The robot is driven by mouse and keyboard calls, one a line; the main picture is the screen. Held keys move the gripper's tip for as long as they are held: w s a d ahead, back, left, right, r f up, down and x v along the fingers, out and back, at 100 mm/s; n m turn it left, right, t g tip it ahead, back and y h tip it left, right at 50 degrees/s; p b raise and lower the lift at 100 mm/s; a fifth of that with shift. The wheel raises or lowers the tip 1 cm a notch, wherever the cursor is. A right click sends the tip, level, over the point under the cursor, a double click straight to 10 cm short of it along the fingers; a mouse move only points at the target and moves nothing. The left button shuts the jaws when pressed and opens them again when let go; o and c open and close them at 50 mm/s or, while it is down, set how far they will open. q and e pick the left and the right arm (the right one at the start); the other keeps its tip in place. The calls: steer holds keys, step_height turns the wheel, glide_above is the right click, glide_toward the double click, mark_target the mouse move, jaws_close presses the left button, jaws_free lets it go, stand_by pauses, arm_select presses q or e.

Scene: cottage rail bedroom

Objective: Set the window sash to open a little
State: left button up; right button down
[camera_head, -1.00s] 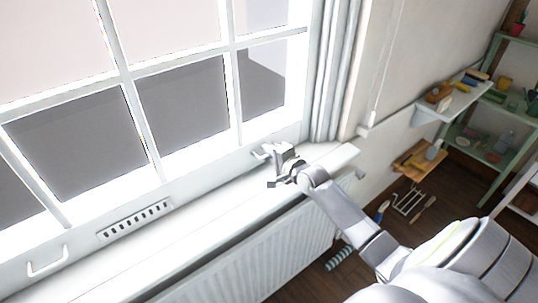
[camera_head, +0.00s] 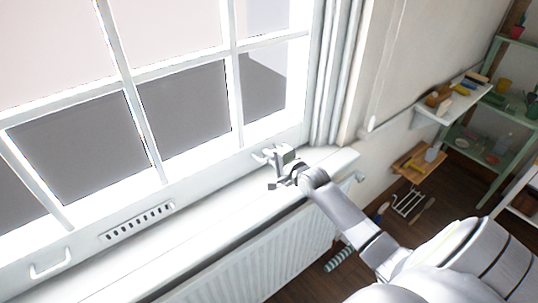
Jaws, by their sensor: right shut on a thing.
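The white window sash (camera_head: 181,183) fills the left of the view, with glazing bars and a slotted vent (camera_head: 138,222) on the sill side below its bottom rail. A pull handle (camera_head: 50,263) is at the lower left of the sash. Another handle (camera_head: 260,156) is at the right end of the bottom rail. My right gripper (camera_head: 274,166) is at that right handle and shut on it; the fingers partly hide it. Whether a gap shows under the sash is hard to tell. My left gripper is not in view.
The white sill (camera_head: 190,245) runs below the sash, above a ribbed radiator (camera_head: 235,262). To the right are a wall shelf (camera_head: 450,97) with small items, a green shelf unit (camera_head: 505,150) and a wooden board (camera_head: 418,163). Dark floor shows at lower right.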

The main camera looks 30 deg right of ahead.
steer(key=p, duration=0.8)
glide_toward(258, 126)
steer(key=x, duration=0.4)
steer(key=shift+w+r, duration=0.15)
steer(key=c, duration=1.7)
jaws_free()
steer(key=shift+f, duration=0.2)
steer(key=shift+d+f, duration=0.1)
steer(key=shift+s, duration=0.2)
steer(key=v, duration=0.5)
steer(key=p+v, duration=0.1)
steer(key=v, duration=1.1)
steer(key=shift+s+f+p, duration=0.15)
steer(key=shift+f+p, duration=0.1)
steer(key=shift+p, duration=0.15)
steer(key=shift+d, duration=0.1)
